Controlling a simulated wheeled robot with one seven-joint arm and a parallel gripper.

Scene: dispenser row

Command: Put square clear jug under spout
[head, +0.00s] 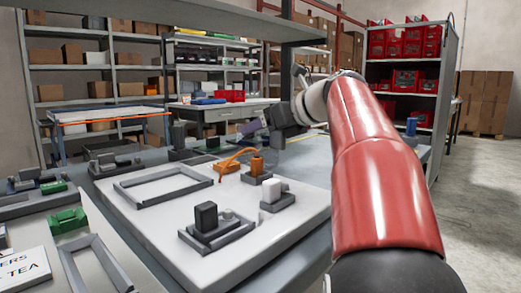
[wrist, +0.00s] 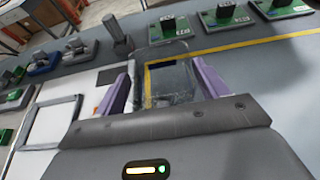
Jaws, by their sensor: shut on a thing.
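The square clear jug (wrist: 168,84) is between the purple fingers of my gripper (wrist: 163,88) in the wrist view. The fingers are shut on its sides. Through its clear walls I see the grey surface and a yellow line. In the head view my gripper (head: 255,127) is beyond the white board, at the end of my red arm; the jug cannot be made out there. A curved orange tube (head: 232,157) beside an orange cylinder (head: 257,164) stands on the board. I cannot tell which part is the spout.
The white board (head: 150,236) carries a grey rectangular frame (head: 160,186), a dark block on a grey base (head: 207,218) and a white block on a base (head: 271,191). In the wrist view a grey post (wrist: 117,34) stands left of the jug, and green boards with dark blocks (wrist: 228,14) line the far side.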

